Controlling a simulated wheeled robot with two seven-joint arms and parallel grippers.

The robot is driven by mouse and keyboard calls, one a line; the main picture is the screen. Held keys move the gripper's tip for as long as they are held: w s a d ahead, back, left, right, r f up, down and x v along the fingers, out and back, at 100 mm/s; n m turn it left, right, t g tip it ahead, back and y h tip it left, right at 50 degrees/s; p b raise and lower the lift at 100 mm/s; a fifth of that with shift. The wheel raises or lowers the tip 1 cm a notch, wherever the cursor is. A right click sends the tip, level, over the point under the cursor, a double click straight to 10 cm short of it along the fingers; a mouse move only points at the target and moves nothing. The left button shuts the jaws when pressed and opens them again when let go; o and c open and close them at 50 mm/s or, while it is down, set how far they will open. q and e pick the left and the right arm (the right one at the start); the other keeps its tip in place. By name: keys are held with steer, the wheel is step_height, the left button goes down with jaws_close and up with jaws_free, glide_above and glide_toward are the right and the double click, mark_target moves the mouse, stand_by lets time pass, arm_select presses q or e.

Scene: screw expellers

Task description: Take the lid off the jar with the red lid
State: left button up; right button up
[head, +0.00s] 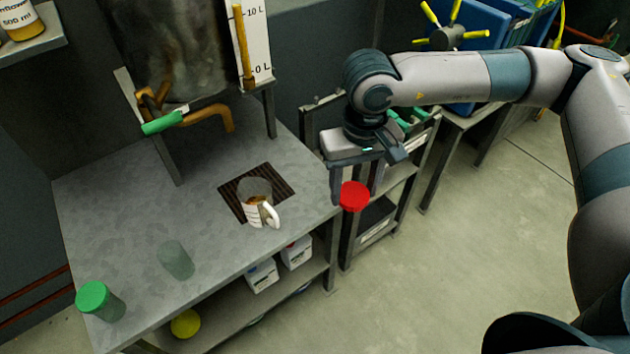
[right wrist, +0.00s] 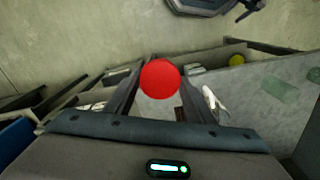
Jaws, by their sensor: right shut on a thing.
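The red lid (head: 354,196) is between the fingers of my right gripper (head: 352,188), which is shut on it. It is held past the right edge of the grey table. In the right wrist view the red lid (right wrist: 160,79) shows as a round disc between the fingertips (right wrist: 158,82). No jar body shows under it. A translucent greenish jar (head: 175,260) with no visible lid stands on the table. A jar with a green lid (head: 93,296) stands near the table's front left corner. My left gripper is not in view.
A white mug (head: 262,212) stands on the dark grate (head: 232,203) in the table (head: 130,215). A large tank (head: 170,45) with orange pipes stands behind. White containers (head: 262,275) and a yellow lid (head: 185,323) are on the lower shelf. The floor at right is clear.

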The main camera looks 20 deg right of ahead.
steer(key=w+d+f+m, duration=0.4)
steer(key=w+m, duration=0.3)
steer(key=w, duration=0.1)
steer(key=w+d+f+m, duration=0.4)
steer(key=w+m, duration=0.2)
steer(key=w, duration=0.2)
steer(key=p, duration=0.4)
glide_above(314, 182)
step_height(314, 182, down, 7)
steer(key=shift+w+r, duration=0.1)
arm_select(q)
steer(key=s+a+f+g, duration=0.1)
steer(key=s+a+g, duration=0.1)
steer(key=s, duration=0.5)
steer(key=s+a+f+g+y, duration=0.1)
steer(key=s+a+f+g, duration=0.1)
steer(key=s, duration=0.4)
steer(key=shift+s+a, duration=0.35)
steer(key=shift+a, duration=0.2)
